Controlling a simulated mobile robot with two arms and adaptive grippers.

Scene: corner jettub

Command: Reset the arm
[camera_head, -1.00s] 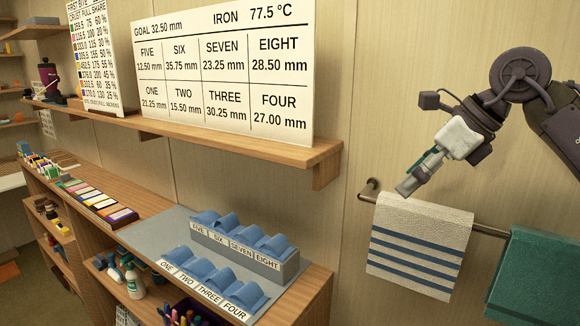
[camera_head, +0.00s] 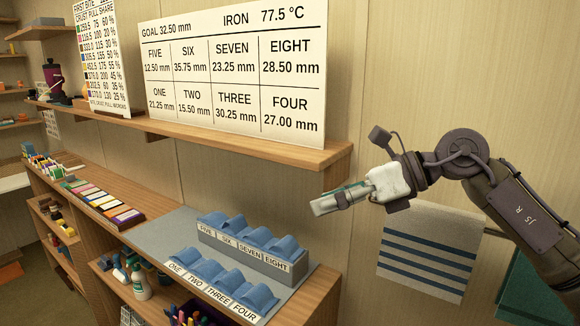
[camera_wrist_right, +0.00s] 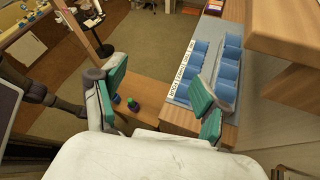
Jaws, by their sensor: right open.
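My right gripper (camera_head: 322,206) hangs in the air in front of the shelf wall, pointing left, at the right of the head view. It is a little right of and above the blue slotted holders. In the right wrist view the right gripper (camera_wrist_right: 158,98) shows two green-padded fingers spread wide apart with nothing between them. My right arm comes in from the right edge, partly in front of the towels. My left gripper does not show in the head view.
Blue holders (camera_head: 247,240) labelled ONE to EIGHT stand on a grey mat (camera_head: 165,236) on the wooden counter. A wooden shelf (camera_head: 235,140) bears a white sign (camera_head: 235,75) above. A striped towel (camera_head: 428,250) and a green towel (camera_head: 530,295) hang at the right.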

